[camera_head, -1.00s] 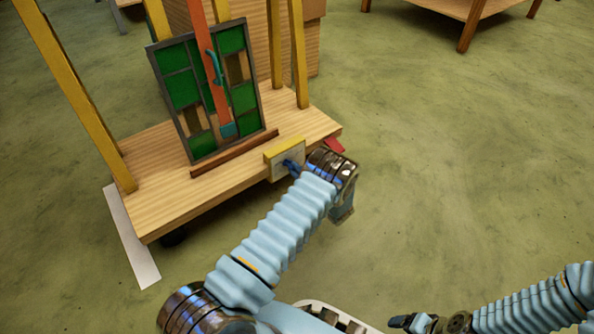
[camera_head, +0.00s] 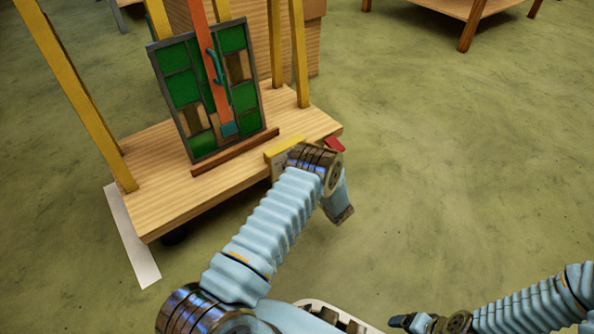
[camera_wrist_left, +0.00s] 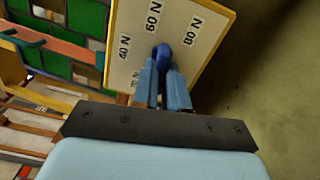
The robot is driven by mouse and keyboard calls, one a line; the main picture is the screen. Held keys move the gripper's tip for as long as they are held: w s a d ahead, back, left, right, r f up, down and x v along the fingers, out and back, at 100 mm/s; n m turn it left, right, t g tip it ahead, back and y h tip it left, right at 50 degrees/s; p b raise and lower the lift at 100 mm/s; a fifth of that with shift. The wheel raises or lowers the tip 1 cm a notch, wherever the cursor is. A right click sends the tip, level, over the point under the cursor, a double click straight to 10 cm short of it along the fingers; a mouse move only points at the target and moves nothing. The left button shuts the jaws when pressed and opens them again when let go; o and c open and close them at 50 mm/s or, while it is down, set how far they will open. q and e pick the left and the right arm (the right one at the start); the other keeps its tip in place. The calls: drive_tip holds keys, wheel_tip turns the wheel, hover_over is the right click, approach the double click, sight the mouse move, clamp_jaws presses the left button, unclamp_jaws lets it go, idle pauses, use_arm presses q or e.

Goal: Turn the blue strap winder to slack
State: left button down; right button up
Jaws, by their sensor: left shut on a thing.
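The blue strap winder (camera_wrist_left: 163,52) sticks out of a pale dial plate (camera_wrist_left: 130,22) with a yellow edge. The plate carries black labels; 40 N, 60 N and 80 N are readable, and another is partly covered. My left gripper (camera_wrist_left: 163,78) is shut on the winder, its two blue fingers on either side of it. In the head view my left wrist hides the winder; only the plate's yellow top edge (camera_head: 283,146) shows. An orange strap (camera_head: 207,65) runs over the green leaded panel (camera_head: 180,88). My right gripper (camera_head: 405,321) is low at the right, its fingers unclear.
The panel stands on a wooden cart (camera_head: 160,195) with yellow posts (camera_head: 300,60). A red piece (camera_head: 334,144) sits at the cart's right corner. A white strip (camera_head: 132,240) lies on the floor at left. The green floor at right is clear.

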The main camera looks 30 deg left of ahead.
use_arm(q)
drive_tip(key=shift+a+n, duration=0.2)
drive_tip(key=shift+n, duration=0.9)
drive_tip(key=shift+a+n, duration=0.15)
drive_tip(key=shift+n, duration=0.95)
drive_tip(key=c, duration=1.2)
unclamp_jaws()
drive_tip(key=shift+o, duration=0.2)
drive_tip(key=shift+d, duration=0.1)
drive_tip(key=shift+d, duration=0.15)
drive_tip(key=p+v, duration=0.1)
drive_tip(key=v, duration=1.2)
drive_tip(key=shift+d+p, duration=0.3)
drive_tip(key=shift+p, duration=0.1)
